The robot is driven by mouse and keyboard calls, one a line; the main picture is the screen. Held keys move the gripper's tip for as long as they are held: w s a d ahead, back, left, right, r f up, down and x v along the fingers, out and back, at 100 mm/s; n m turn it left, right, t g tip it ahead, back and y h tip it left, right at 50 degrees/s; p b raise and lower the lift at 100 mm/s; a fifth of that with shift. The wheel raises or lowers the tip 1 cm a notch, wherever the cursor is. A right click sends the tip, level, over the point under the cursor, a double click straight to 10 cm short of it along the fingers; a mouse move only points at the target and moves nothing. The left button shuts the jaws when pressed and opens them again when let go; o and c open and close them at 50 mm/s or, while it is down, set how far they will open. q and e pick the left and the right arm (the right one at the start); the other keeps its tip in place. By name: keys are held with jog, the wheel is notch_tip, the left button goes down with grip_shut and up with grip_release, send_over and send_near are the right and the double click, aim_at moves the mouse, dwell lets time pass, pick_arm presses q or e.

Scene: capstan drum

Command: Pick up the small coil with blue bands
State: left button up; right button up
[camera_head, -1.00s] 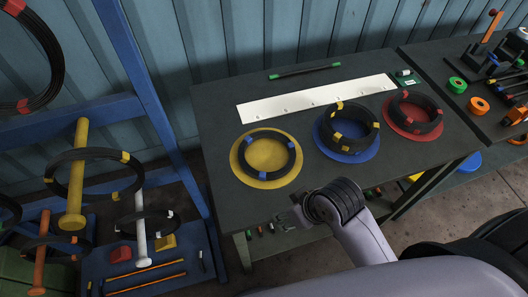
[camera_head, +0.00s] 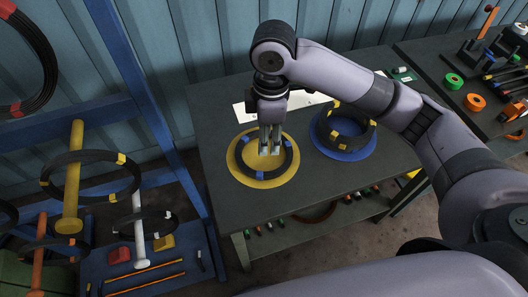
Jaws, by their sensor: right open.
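The small black coil with blue bands (camera_head: 288,164) lies flat on a round yellow disc (camera_head: 236,168) on the dark workbench. My right gripper (camera_head: 270,151) points down over the coil from above, with its two fingers a short gap apart, open. Its fingertips appear over the coil's inside and far side and hide part of its far rim. I cannot tell whether they touch it. The left gripper is not in view.
A coil with yellow bands (camera_head: 326,127) sits on a blue disc (camera_head: 350,155) to the right. A blue rack (camera_head: 140,95) with hanging coils stands left.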

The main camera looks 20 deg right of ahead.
jog(key=p, duration=0.2)
send_over(267, 173)
jog(key=f, duration=1.1)
jog(key=shift+d, duration=0.35)
jog(key=shift+a+f+p, duration=0.1)
jog(key=shift+f+p, duration=0.2)
jog(key=shift+f, duration=0.2)
jog(key=f, duration=0.1)
jog(key=f+p, duration=0.1)
jog(key=f, duration=0.1)
jog(key=shift+a+f, duration=0.2)
jog(key=shift+f, duration=0.5)
jog(key=c, duration=0.9)
grip_shut()
